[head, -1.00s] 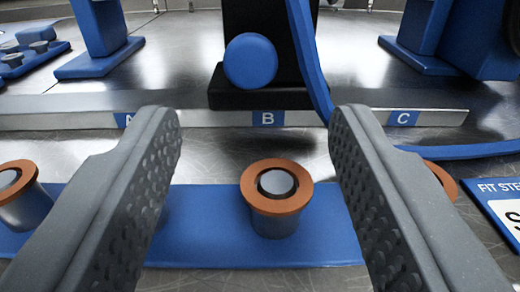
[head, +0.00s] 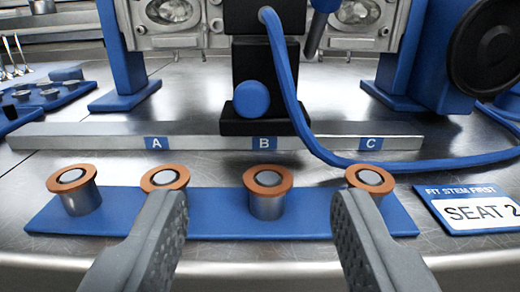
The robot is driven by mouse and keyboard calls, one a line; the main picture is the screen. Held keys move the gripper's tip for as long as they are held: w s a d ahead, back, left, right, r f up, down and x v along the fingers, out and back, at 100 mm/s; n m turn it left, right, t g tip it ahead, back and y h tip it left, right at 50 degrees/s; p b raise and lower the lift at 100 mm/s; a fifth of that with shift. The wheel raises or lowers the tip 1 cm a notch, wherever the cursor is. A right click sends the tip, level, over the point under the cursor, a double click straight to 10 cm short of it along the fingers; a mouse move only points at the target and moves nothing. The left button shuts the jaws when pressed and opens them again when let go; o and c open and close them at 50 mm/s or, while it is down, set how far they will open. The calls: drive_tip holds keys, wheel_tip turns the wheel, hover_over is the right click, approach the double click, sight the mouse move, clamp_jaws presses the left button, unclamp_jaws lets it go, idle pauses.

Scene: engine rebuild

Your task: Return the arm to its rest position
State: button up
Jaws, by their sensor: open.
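My gripper (head: 261,213) is open and empty, its two grey, dimpled fingers reaching in from the bottom of the head view. Several metal cups with orange rims stand in a row on a blue strip (head: 222,228). One cup (head: 266,195) shows between the fingers, apart from both. The cup near A (head: 165,179) and the cup near C (head: 368,178) are partly hidden behind the fingertips. The leftmost cup (head: 75,190) is in full view.
A metal rail (head: 215,136) marked A, B, C runs behind the row. A blue hose (head: 290,75) curves to the right. Blue stands and an engine head (head: 180,25) rise behind. A "SEAT 2" card (head: 470,212) lies at right. A blue tray (head: 45,98) sits at left.

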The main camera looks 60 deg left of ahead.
drive_tip(key=w+d+r+t+h, duration=0.35)
drive_tip(key=w+r, duration=0.25)
drive_tip(key=r, duration=0.5)
drive_tip(key=d+r+m+t+h+b, duration=0.1)
drive_tip(key=d+r+m+t+h, duration=0.15)
drive_tip(key=r, duration=0.75)
drive_tip(key=s+d+r+m+t+h, duration=0.15)
drive_tip(key=d+r+h, duration=0.25)
drive_tip(key=r, duration=0.5)
drive_tip(key=w+d+r+m+t+h+b, duration=0.1)
drive_tip(key=d+r+m+t+h, duration=0.2)
drive_tip(key=r, duration=0.7)
drive_tip(key=s+d+r+m+h, duration=0.2)
drive_tip(key=s+r+h, duration=0.1)
drive_tip(key=s+r, duration=0.35)
drive_tip(key=s+d+r+m+h, duration=0.2)
drive_tip(key=s+r+m, duration=0.1)
drive_tip(key=s+r, duration=0.4)
drive_tip(key=s+a+r+g, duration=0.1)
drive_tip(key=s+a, duration=0.1)
drive_tip(key=s, duration=0.8)
drive_tip(key=s+a+r+m+g+y+b, duration=0.1)
drive_tip(key=s+a, duration=0.2)
drive_tip(key=s, duration=0.8)
drive_tip(key=shift+s+g+y, duration=0.2)
drive_tip(key=shift+g+y, duration=0.1)
drive_tip(key=shift+g, duration=0.05)
drive_tip(key=shift+a, duration=0.1)
drive_tip(key=shift+c, duration=1.2)
